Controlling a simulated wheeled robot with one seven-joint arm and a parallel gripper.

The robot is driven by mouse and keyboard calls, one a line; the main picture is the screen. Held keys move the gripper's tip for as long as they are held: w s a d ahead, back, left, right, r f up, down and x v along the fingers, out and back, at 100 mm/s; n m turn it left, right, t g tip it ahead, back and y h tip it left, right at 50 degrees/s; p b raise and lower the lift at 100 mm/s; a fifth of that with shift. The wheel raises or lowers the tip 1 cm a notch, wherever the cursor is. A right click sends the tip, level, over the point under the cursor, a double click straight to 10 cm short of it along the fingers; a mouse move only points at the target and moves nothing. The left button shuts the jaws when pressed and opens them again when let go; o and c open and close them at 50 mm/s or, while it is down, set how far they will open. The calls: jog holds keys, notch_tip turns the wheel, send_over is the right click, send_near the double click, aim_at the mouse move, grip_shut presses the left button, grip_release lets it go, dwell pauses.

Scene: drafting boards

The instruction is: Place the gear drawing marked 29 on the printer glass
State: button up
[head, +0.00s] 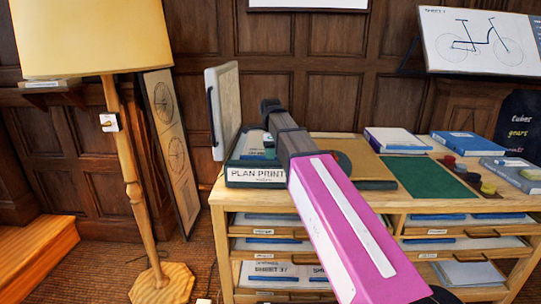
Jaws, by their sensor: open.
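The printer (256,175), a dark box labelled PLAN PRINT, stands at the left end of the wooden cabinet with its pale lid (228,105) raised. A pale sheet with lettering (252,146) shows on or just above its top; I cannot tell which, nor read it. The glass is mostly hidden by my arm. My gripper (270,106) is at the far dark end of my arm, above the printer's top; its fingers are largely hidden, with nothing clearly held. I cannot make out any gear drawing marked 29.
The cabinet (390,205) has open shelves holding sheets and blue-edged folders. A green mat (432,178), small coloured pots (471,178) and white-and-blue boxes (397,140) sit on its right side. A lamp (130,190) and a leaning board with circular drawings (170,140) stand left.

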notch_tip(320, 180, up, 11)
dwell(0.4)
dwell(1.2)
